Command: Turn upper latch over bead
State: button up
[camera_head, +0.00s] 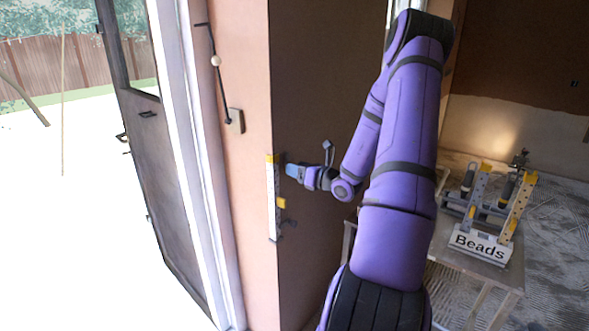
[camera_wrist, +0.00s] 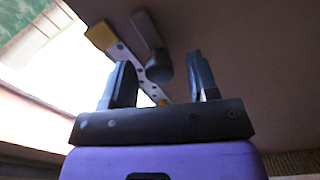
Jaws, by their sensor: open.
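The bead (camera_head: 272,205), a pale strip with a yellow upper end, stands upright along the wall's corner. In the wrist view the bead (camera_wrist: 123,52) shows its holes and yellow end. The upper latch (camera_wrist: 148,30) is a grey bar with a round dark knob. Its bar lies beside the bead's top, and the knob appears at or over the bead's edge; contact is unclear. My gripper (camera_head: 289,171) is at the upper part of the bead. In the wrist view my gripper (camera_wrist: 162,78) is open, with the knob seen between its fingers.
A lower dark latch (camera_head: 289,223) and a yellow piece (camera_head: 281,203) are lower by the corner. A door (camera_head: 160,180) stands open at left. A table (camera_head: 500,274) at right carries a rack and a "Beads" sign (camera_head: 480,243). A dark rod (camera_head: 217,75) hangs on the wall.

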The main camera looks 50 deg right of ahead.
jog(key=shift+w+a, duration=0.1)
jog(key=shift+w, duration=0.65)
jog(key=c, duration=0.9)
